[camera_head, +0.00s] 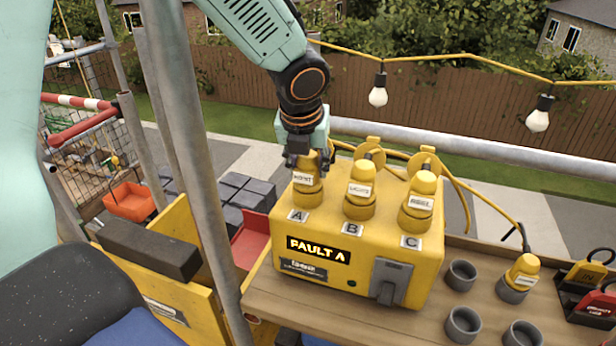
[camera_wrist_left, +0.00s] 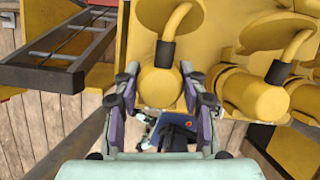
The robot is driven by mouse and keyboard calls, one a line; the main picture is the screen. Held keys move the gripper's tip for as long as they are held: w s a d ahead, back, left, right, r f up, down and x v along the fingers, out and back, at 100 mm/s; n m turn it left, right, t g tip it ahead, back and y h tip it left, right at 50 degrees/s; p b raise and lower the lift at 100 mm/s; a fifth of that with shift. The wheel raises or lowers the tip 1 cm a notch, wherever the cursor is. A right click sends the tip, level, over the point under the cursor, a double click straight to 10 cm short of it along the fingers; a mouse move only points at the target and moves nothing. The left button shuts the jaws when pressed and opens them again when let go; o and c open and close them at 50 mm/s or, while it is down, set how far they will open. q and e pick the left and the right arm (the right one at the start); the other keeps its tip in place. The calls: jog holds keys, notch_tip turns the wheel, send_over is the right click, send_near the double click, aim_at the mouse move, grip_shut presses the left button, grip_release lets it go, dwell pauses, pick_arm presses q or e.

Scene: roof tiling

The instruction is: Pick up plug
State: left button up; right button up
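A yellow plug (camera_head: 307,184) with a white label stands upright in position A of the yellow box (camera_head: 370,262), whose display reads "FAULT A". My left gripper (camera_head: 306,158) is over this plug from above, with its fingers around the top. In the left wrist view the plug (camera_wrist_left: 161,88) sits between the two fingers, very close to both; whether they press on it is not clear. Similar yellow plugs stand at B (camera_head: 360,190) and C (camera_head: 417,200). Another yellow plug (camera_head: 522,271) stands in a grey holder on the wooden bench. My right gripper is not in view.
Empty grey cups (camera_head: 462,325) stand on the wooden bench (camera_head: 400,322) right of the box. Black-and-red items (camera_head: 590,290) lie at the far right. Metal scaffold posts (camera_head: 185,130) stand left of the box. Yellow cables run behind the plugs.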

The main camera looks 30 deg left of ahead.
pick_arm(q)
jog(key=c, duration=0.7)
